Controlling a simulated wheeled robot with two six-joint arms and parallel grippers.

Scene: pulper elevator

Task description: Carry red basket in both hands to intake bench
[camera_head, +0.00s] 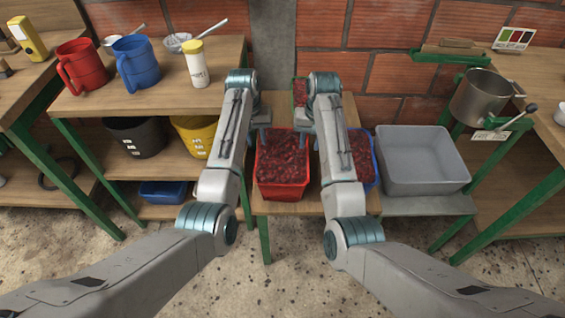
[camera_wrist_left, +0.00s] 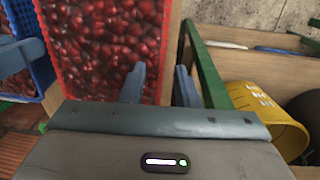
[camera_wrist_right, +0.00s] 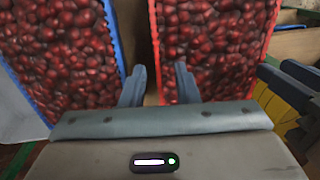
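The red basket (camera_head: 283,193), full of dark red cherries, stands on a wooden bench (camera_head: 340,204) between my two arms. In the left wrist view my left gripper (camera_wrist_left: 160,78) is open, one finger over the cherries and the other outside the red basket's wall (camera_wrist_left: 169,45). In the right wrist view my right gripper (camera_wrist_right: 159,78) is open at the opposite wall (camera_wrist_right: 155,48), one finger over the cherries, the other over the gap beside it. Whether the fingers touch the walls cannot be told. I cannot tell which surface is the intake bench.
A blue basket (camera_head: 374,165) of cherries stands close to the right, and a green basket (camera_head: 299,92) behind. A grey tub (camera_head: 425,182) stands further right. Red (camera_head: 82,66) and blue (camera_head: 136,63) jugs stand on the left bench. Speckled floor (camera_head: 300,245) lies open in front.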

